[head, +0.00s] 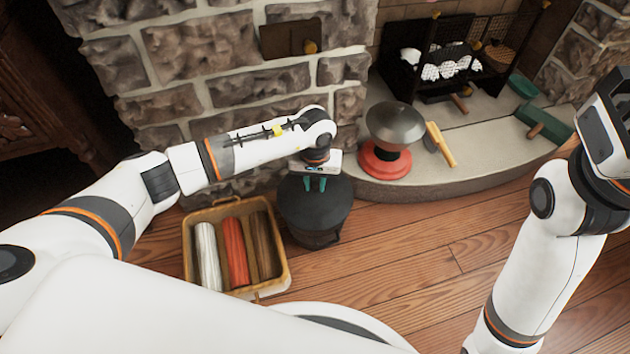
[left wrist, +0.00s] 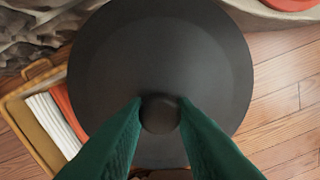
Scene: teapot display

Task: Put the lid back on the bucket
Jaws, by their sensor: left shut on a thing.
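The dark grey round lid (head: 315,208) is at the centre of the head view, over the dark bucket (head: 312,238) on the floor. My left gripper (head: 316,184) points down with its green fingers shut on the lid's round knob. In the left wrist view, the fingers (left wrist: 160,115) pinch the knob from both sides, and the lid (left wrist: 160,55) hides the bucket. I cannot tell whether the lid rests on the rim or hovers just above it. My right gripper (head: 608,130) is at the right edge, away from the bucket; its fingertips do not show.
A tan tray (head: 282,272) with white, red and brown rolls stands just left of the bucket. Wood floor (head: 420,250) to the right is clear.

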